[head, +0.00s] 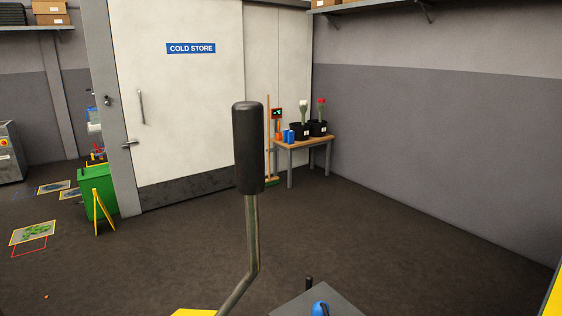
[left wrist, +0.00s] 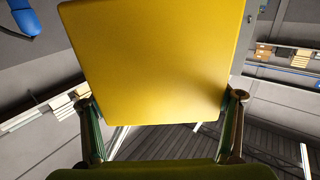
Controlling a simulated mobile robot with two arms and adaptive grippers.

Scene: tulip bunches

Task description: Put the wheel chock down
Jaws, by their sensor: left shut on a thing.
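The wheel chock (left wrist: 150,60) is a plain yellow block that fills the upper middle of the left wrist view. My left gripper (left wrist: 162,100) is shut on it, with one finger at each side. The chock's far end runs out of the top of that view, and what lies under it is hidden. My left gripper cannot be made out in the head view. My right gripper is in neither view.
A black-gripped lever (head: 249,148) on a bent metal rod rises close in the head view. A blue knob (head: 320,308) sits on a grey box below. The dark floor (head: 390,230) is open towards a small table (head: 305,143) and the cold store door (head: 190,110). A green bin (head: 97,190) stands left.

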